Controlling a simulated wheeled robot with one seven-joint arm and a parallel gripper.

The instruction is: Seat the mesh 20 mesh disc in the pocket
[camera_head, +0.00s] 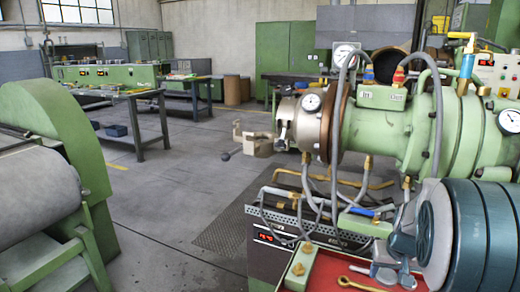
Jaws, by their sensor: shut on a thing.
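A light green extruder barrel (385,138) runs across the right half of the view. Its left end carries a brown-edged flange (340,112) and a metal head (307,130) with a round gauge. The pocket cannot be made out from this angle. I cannot make out the mesh disc. My arm (482,232), a large teal and grey link, fills the lower right corner close to the camera. My gripper's jaws and anything between them cannot be seen.
A red-topped surface (325,270) at the bottom holds a brass-coloured tool (360,284). Hoses and a control box (272,240) sit under the barrel. A green roller machine (60,150) stands at left. Floor (180,200) between is open; workbenches (135,100) stand behind.

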